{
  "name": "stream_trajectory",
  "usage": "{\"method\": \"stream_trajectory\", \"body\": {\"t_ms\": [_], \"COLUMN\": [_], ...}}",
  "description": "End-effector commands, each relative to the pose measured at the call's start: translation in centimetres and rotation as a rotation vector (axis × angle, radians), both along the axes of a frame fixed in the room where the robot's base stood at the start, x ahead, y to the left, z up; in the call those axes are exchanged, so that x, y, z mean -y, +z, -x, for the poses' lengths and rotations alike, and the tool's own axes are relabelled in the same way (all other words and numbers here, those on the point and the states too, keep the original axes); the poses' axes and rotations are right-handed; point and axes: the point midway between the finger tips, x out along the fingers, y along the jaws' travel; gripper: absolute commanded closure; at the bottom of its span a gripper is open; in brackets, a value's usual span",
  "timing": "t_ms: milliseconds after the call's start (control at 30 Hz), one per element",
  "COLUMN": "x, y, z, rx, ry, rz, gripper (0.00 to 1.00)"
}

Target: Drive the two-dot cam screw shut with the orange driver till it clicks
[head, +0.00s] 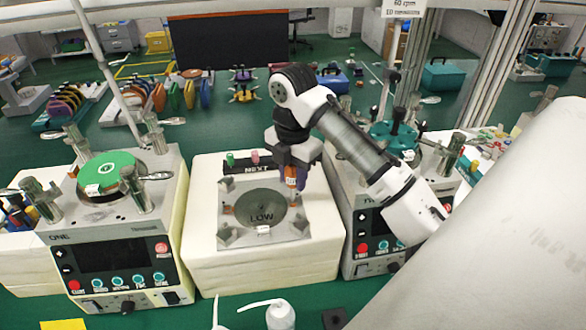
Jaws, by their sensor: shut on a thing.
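My gripper (296,163) reaches down over the far right corner of a clear square plate (290,232) with a dark round disc (262,207) marked LOW. It is shut on the orange driver (291,175), which points down and looks roughly upright. The driver's tip is close to the plate's far right corner; I cannot tell whether it sits in a screw. The cam screws and their dots are too small or hidden to make out.
The plate lies on a cream block (262,272). Behind it is a black rack (262,170) marked NEXT, with a green and a pink piece. A lapping machine (118,262) with upright posts stands left; another (366,247) stands right, partly behind my arm. A white bottle (280,314) stands in front.

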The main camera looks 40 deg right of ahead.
Motion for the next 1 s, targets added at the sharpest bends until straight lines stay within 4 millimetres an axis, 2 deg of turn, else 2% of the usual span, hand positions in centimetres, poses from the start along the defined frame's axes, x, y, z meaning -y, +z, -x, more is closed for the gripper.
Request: {"method": "stream_trajectory", "body": {"t_ms": [200,1000], "x": [-0.01,-0.03], "y": [0.19,-0.02], "z": [0.02,0.10], "rx": [0.000,0.000], "ry": [-0.131,-1.190], "rz": [0.000,0.000], "gripper": [0.94,0.94]}}
